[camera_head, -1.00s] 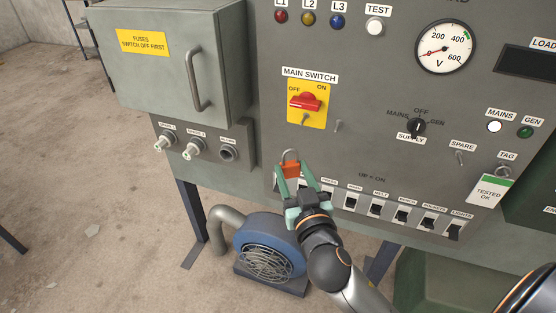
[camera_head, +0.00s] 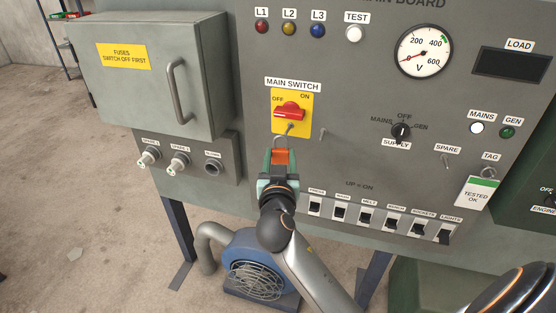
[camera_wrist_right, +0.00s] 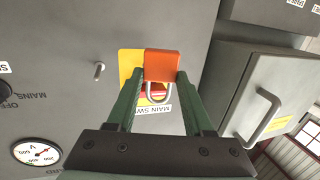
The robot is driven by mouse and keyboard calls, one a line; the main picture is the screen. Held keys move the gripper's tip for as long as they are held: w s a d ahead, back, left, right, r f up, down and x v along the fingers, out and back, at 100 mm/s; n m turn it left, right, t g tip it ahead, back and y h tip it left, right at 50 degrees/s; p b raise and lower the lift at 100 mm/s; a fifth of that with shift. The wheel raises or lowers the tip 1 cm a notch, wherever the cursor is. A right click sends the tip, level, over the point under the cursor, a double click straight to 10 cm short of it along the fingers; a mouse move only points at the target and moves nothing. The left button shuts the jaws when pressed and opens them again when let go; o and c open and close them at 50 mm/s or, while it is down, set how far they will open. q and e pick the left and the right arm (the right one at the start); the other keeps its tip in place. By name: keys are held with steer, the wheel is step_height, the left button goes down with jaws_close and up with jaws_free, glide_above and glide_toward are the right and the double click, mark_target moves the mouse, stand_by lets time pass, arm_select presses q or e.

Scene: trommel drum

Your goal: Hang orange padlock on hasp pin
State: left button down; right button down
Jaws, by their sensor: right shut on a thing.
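My right gripper (camera_head: 280,161) is shut on the orange padlock (camera_head: 281,155) and holds it upright, with its grey shackle pointing up. The padlock is in front of the panel, just below the yellow main switch plate (camera_head: 279,122). The hasp pin (camera_head: 290,128) sticks out of the plate's lower part, under the red switch handle. In the head view the shackle top is just below and left of the pin; I cannot tell whether they touch. In the right wrist view the padlock (camera_wrist_right: 162,65) is between the green fingers and covers the pin. My left gripper is not in view.
A bare peg (camera_head: 323,133) stands on the panel right of the switch plate. A row of breaker switches (camera_head: 366,216) is below right. The fuse box (camera_head: 145,80) with its handle juts out at left. A blue blower (camera_head: 257,264) stands below.

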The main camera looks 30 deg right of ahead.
steer(key=w+d, duration=0.3)
steer(key=d, duration=0.1)
steer(key=shift+w+d+f, duration=0.1)
steer(key=shift+w+f, duration=0.2)
steer(key=shift+f, duration=0.05)
steer(key=shift+w+d+f+b, duration=0.25)
steer(key=shift+w+d+b, duration=0.1)
steer(key=shift+b, duration=0.1)
stand_by(0.6)
steer(key=shift+c, duration=1)
jaws_free()
